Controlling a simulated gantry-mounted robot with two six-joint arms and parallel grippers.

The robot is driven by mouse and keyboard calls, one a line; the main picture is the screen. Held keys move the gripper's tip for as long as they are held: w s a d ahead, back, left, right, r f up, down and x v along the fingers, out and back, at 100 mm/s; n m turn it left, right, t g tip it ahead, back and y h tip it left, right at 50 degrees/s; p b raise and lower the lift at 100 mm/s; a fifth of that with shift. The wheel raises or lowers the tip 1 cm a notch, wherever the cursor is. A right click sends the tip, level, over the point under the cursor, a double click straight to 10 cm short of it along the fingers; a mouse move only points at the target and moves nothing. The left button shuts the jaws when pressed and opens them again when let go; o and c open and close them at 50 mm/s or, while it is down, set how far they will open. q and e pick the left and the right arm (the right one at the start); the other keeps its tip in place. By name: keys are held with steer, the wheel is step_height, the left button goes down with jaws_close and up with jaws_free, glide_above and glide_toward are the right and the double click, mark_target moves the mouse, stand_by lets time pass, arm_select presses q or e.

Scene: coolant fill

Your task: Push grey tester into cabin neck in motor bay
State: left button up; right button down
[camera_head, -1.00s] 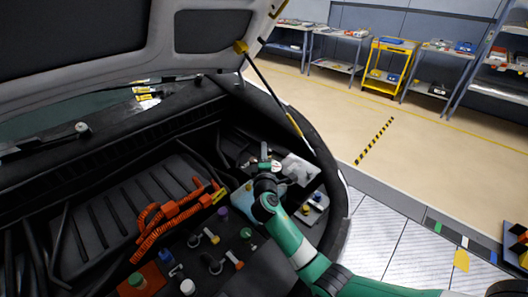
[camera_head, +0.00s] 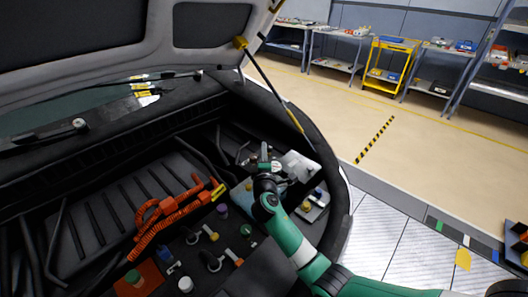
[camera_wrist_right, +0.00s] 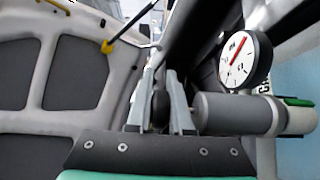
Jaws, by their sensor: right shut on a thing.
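The grey tester (camera_wrist_right: 240,114) has a thick grey cylinder, a round white dial with a red needle and a green part at its far end. In the head view its dial (camera_head: 277,166) shows at the right side of the motor bay. My right gripper (camera_wrist_right: 159,92) is shut on the tester, with a dark rounded part between its fingers; the cylinder sticks out to the right. In the head view my right gripper (camera_head: 265,180) is over the bay, partly covering the tester. The cabin neck cannot be made out; the tester's lower end is hidden. My left gripper is not in view.
The raised hood (camera_head: 120,45) and its strut (camera_head: 270,85) stand over the bay. Orange hoses (camera_head: 160,213) lie left of my right arm. A purple cap (camera_head: 222,210), a green cap (camera_head: 134,277) and a white cap (camera_head: 185,284) stand in front.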

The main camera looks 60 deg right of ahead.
steer(key=shift+f, duration=0.3)
steer(key=c, duration=0.7)
jaws_free()
steer(key=shift+c, duration=0.2)
steer(key=shift+f, duration=0.1)
steer(key=shift+a, duration=0.1)
steer(key=p+v, duration=0.2)
steer(key=v, duration=0.9)
steer(key=shift+a, duration=0.2)
steer(key=shift+s, duration=0.1)
